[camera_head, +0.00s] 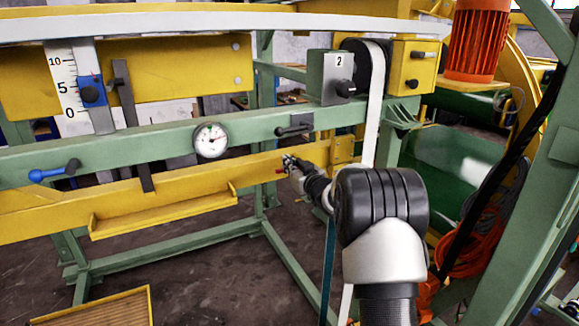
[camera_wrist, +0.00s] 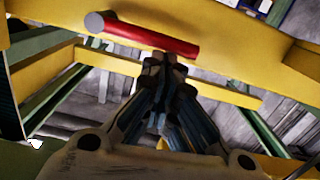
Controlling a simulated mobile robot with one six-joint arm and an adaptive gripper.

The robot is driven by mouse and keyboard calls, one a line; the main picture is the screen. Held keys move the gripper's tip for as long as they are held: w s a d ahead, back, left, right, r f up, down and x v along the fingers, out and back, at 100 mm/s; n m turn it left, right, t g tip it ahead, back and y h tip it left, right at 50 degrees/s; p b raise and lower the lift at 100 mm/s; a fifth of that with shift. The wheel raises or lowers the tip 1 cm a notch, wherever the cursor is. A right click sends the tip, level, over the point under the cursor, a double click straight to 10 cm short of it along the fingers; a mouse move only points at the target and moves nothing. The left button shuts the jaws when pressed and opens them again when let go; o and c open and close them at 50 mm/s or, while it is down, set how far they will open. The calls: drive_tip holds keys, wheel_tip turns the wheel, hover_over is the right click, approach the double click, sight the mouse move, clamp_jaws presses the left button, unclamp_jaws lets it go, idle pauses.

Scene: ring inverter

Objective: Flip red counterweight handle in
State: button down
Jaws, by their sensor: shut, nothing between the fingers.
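The red counterweight handle (camera_wrist: 150,36) shows in the wrist view as a red cylinder with a grey end, lying against the yellow beam (camera_wrist: 240,45). My gripper (camera_wrist: 163,66) is shut and empty, with its fingertips just below the handle's right half in that picture. I cannot tell whether they touch it. In the head view my gripper (camera_head: 288,159) is small, in front of the lower yellow beam (camera_head: 255,167). A bit of the red handle (camera_head: 279,171) shows just left of and below the fingertips; the rest is hidden.
A white belt (camera_head: 375,110) hangs right of my gripper. The floor below is mostly open.

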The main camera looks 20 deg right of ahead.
drive_tip(key=shift+f+b, duration=0.25)
drive_tip(key=shift+b, duration=0.1)
drive_tip(key=d+f+n+h+b, duration=0.1)
drive_tip(key=d+f+n+b, duration=0.3)
drive_tip(key=f+n+b, duration=0.6)
drive_tip(key=n+b, duration=0.5)
drive_tip(key=b, duration=0.7)
drive_tip(key=shift+n+t+b, duration=0.3)
drive_tip(key=shift+n+b, duration=0.1)
drive_tip(key=shift+f, duration=0.1)
